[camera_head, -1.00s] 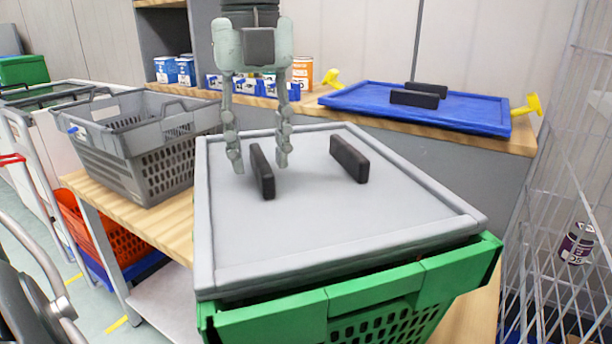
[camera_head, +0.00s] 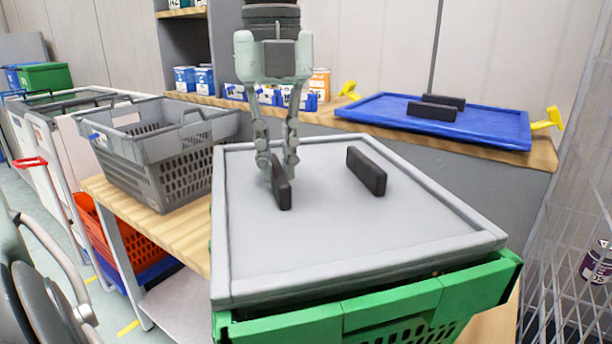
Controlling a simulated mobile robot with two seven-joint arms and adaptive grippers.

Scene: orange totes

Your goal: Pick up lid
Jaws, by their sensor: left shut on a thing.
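A grey lid (camera_head: 330,235) with a raised rim lies on top of a green crate (camera_head: 400,306) in the middle of the head view. Two black handles stand up from it, a left handle (camera_head: 284,194) and a right handle (camera_head: 367,171). My left gripper (camera_head: 279,172) points down with its fingers closed on the upper end of the left handle. The lid appears to rest on the crate's rim. My right gripper does not show.
A grey basket (camera_head: 165,160) stands on the wooden table to the left. A blue lid (camera_head: 470,128) with black handles and yellow clips lies on the back counter. A wire mesh rack (camera_head: 570,230) stands close on the right.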

